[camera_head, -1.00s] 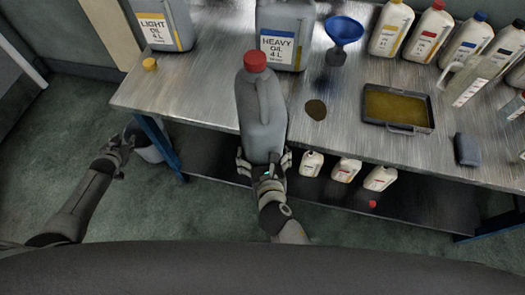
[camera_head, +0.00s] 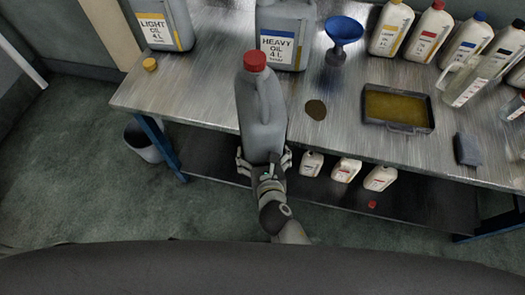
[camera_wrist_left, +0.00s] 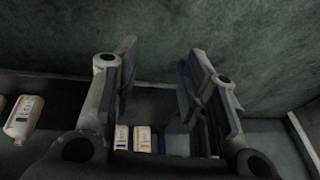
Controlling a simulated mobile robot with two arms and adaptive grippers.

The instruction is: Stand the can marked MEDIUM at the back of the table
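A large grey can (camera_head: 262,110) with a red cap shows in the head view at the table's front edge. Its visible side carries no label, so I cannot read whether it is MEDIUM. My right gripper (camera_head: 265,160) is shut on its lower end, and the can looks roughly upright. I cannot tell whether it touches the table. Behind it stands the HEAVY OIL can (camera_head: 285,35), and at the back left the LIGHT OIL can (camera_head: 165,25). My left gripper (camera_wrist_left: 163,70) shows only in the left wrist view, open and empty.
The steel table (camera_head: 205,90) has bare room between the LIGHT and HEAVY cans. A yellow cap (camera_head: 150,64), blue funnel (camera_head: 344,30), oil tray (camera_head: 397,105), dark oil spot (camera_head: 316,109) and several bottles lie or stand around. A bin (camera_head: 142,143) stands at the left.

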